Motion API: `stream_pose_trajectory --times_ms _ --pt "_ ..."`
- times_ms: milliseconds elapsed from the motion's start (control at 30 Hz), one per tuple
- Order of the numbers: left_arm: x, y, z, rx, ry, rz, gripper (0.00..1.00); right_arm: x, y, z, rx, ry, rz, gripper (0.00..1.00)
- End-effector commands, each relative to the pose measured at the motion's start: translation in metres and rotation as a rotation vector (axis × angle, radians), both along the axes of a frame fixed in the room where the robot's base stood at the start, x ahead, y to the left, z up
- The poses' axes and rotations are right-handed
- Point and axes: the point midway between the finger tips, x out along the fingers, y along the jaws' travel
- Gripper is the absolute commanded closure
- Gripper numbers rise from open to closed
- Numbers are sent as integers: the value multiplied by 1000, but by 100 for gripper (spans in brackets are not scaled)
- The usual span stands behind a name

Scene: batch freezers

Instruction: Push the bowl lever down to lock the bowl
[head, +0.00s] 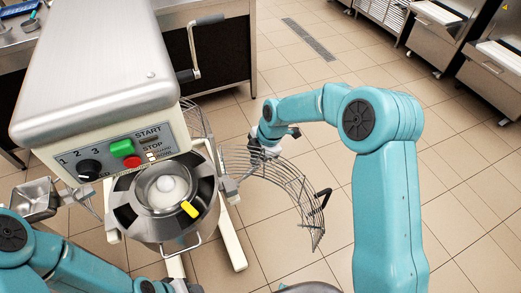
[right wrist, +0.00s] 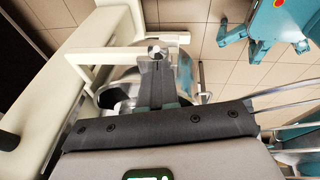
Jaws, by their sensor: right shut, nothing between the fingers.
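A crank lever with a black grip (head: 209,20) stands on the mixer's far side. My right gripper (head: 266,152) is by the wire guard, right of the bowl; in the right wrist view its dark fingers (right wrist: 155,62) are shut and empty, before the pale yoke (right wrist: 105,60). My left gripper is not clearly visible at the lower left.
The wire guard (head: 290,185) is swung out to the right of the bowl, close to my right wrist. The control panel (head: 115,152) is above the bowl. A small steel pan (head: 36,197) is at the left. The tiled floor on the right is open.

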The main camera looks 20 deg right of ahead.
Motion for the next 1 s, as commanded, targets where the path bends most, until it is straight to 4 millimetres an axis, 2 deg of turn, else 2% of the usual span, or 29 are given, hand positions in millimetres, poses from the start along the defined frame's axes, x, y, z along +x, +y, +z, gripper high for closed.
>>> stream_pose_trajectory --times_ms 433,1000 --pt "0 0 -1 0 0 0 49 1 0 -4 2 -1 -1 100" --pt "0 0 -28 0 0 0 49 1 -11 -15 105 2 -4 100"
